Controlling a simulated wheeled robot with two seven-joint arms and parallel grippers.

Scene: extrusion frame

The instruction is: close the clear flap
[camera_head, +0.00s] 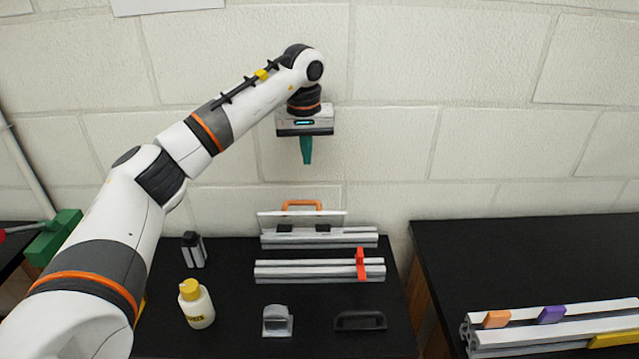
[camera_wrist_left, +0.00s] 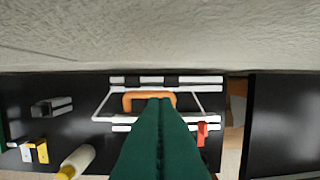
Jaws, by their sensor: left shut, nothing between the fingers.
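The clear flap (camera_head: 270,219) stands raised at the rear aluminium extrusion (camera_head: 345,239), joined by two dark hinges. Its orange handle (camera_head: 302,203) is at the top edge. The flap outline (camera_wrist_left: 112,107) and handle (camera_wrist_left: 134,98) also show in the left wrist view, partly hidden by my fingers. My left gripper (camera_head: 306,158) has green fingers pointing down, shut and empty, above the handle and apart from it in the head view. The fingers (camera_wrist_left: 160,135) fill the lower middle of the left wrist view. My right gripper is not in view.
A front extrusion (camera_head: 310,271) carries a red clip (camera_head: 361,264). A yellow-capped bottle (camera_head: 199,307), a grey metal block (camera_head: 278,321) and a black handle (camera_head: 360,321) sit on the black table in front. A pale block wall stands close behind. A second table (camera_head: 530,250) is at right.

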